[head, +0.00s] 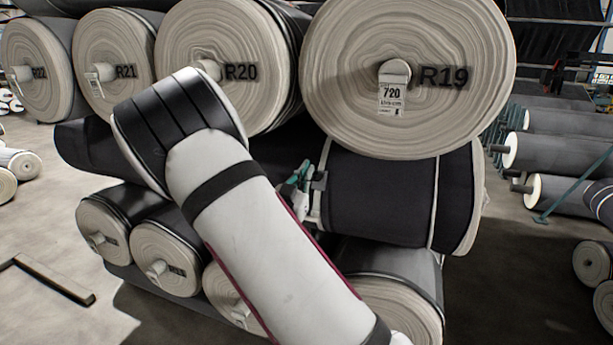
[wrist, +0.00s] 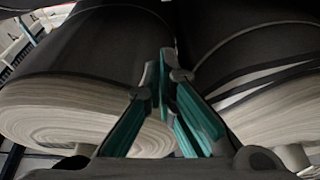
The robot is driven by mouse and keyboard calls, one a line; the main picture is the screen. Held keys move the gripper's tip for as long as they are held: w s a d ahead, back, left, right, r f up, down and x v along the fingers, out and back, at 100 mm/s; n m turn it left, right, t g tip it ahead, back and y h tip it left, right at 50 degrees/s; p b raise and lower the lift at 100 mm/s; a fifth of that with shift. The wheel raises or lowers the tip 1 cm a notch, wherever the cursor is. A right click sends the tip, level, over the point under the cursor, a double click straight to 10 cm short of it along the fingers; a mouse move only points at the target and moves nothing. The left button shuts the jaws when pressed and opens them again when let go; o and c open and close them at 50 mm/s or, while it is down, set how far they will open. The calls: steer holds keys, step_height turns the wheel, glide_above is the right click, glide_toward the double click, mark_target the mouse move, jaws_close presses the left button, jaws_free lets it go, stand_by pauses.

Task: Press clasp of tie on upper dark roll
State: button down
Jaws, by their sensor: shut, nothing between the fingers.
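A dark roll (head: 385,200) lies below the big R19 roll and above the lower rolls in the head view. A thin pale tie (head: 436,195) runs around it near its right end, and another pale strip (head: 323,160) shows at its left, beside my gripper. I cannot make out a clasp. My gripper (head: 301,172) is at this roll's left part, partly hidden by my arm; I cannot tell whether it touches. In the wrist view my gripper (wrist: 164,75) has its teal fingers shut and empty, between dark roll surfaces. Pale bands (wrist: 262,80) cross the right one.
The R19 roll (head: 405,75) with a 720 tag and the R20 roll (head: 222,70) overhang my gripper closely. Smaller rolls (head: 165,258) lie below. The grey floor (head: 510,290) is open at the right, with more rolls on racks beyond.

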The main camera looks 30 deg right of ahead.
step_height(320, 180, up, 2)
glide_above(316, 174)
steer(key=s+a, duration=0.1)
steer(key=s, duration=0.1)
steer(key=f, duration=0.2)
steer(key=f+p, duration=0.1)
steer(key=shift+w+a+f, duration=0.2)
steer(key=shift+f, duration=0.15)
steer(key=shift+w+f, duration=0.1)
steer(key=shift+f, duration=0.05)
steer(key=shift+a+f+h+b, duration=0.1)
steer(key=shift+h+b, duration=0.2)
steer(key=shift+b, duration=0.4)
